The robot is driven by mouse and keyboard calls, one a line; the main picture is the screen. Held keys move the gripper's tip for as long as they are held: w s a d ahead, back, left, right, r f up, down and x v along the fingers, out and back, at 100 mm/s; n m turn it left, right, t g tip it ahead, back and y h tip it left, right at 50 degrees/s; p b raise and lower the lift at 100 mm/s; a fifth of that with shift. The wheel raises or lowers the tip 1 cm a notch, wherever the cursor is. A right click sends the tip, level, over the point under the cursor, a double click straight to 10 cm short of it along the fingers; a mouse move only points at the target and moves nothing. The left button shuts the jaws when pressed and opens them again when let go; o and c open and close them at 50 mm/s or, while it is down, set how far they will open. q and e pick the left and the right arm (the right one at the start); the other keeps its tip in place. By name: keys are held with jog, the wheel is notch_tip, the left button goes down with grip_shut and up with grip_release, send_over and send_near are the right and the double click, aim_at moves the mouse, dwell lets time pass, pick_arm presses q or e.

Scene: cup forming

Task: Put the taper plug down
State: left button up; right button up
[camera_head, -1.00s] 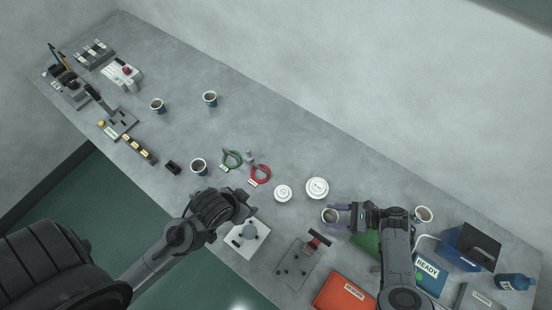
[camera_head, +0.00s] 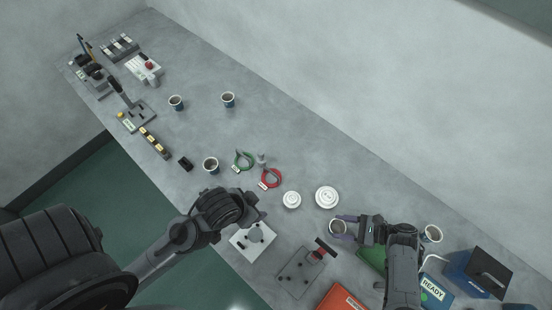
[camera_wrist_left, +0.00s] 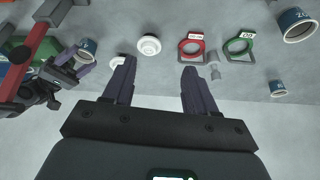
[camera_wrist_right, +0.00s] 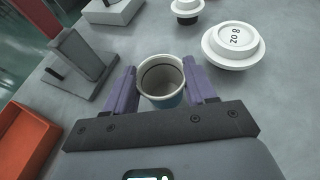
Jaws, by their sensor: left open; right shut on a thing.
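A small grey stepped piece that looks like the taper plug (camera_head: 261,159) is on the table by the green ring (camera_head: 241,162) and red ring (camera_head: 270,178). It also shows in the left wrist view (camera_wrist_left: 213,66), beyond the fingers. My right gripper (camera_head: 346,227) is shut on a paper cup (camera_head: 336,227). That cup sits upright between the purple fingers in the right wrist view (camera_wrist_right: 160,84).
Two white stepped discs (camera_head: 327,197) lie right of the rings. A white plate (camera_head: 262,241) and a grey fixture with a red handle (camera_head: 300,272) stand along the front. Other cups (camera_head: 211,165) stand left and back. Bare table lies behind the rings.

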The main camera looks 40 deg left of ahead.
pick_arm(q)
jog(key=w+n+t, duration=0.1)
jog(key=w+t, duration=0.2)
jog(key=w, duration=0.2)
jog(key=n+t+y, duration=0.3)
jog(key=t, duration=0.2)
send_near(259, 156)
jog(key=shift+x, duration=4.55)
jog(key=shift+r, duration=0.1)
grip_shut()
